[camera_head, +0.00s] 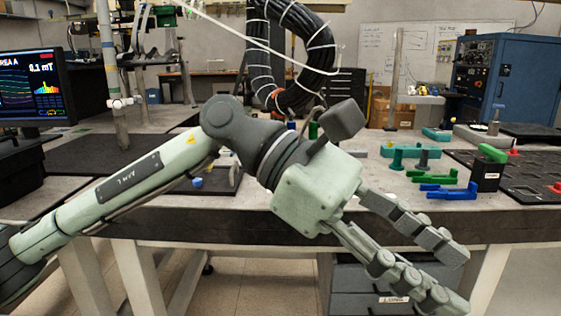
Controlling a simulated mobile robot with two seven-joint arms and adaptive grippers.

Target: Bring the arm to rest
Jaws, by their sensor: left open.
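My left arm comes in from the left and crosses the front of the workbench (130,226). My left gripper (455,280) is open and empty. Its two jointed grey fingers are spread apart and point down to the right, in front of the bench's front edge. The gripper hides part of the bench edge and of the drawers below. My right gripper is not in view.
Blue (450,191) and green (434,176) parts lie on the bench at right, near a black block with a green top (488,168). A dark tray (530,177) is at far right. A monitor (32,85) stands at left. A thick black cable bundle (258,60) hangs behind.

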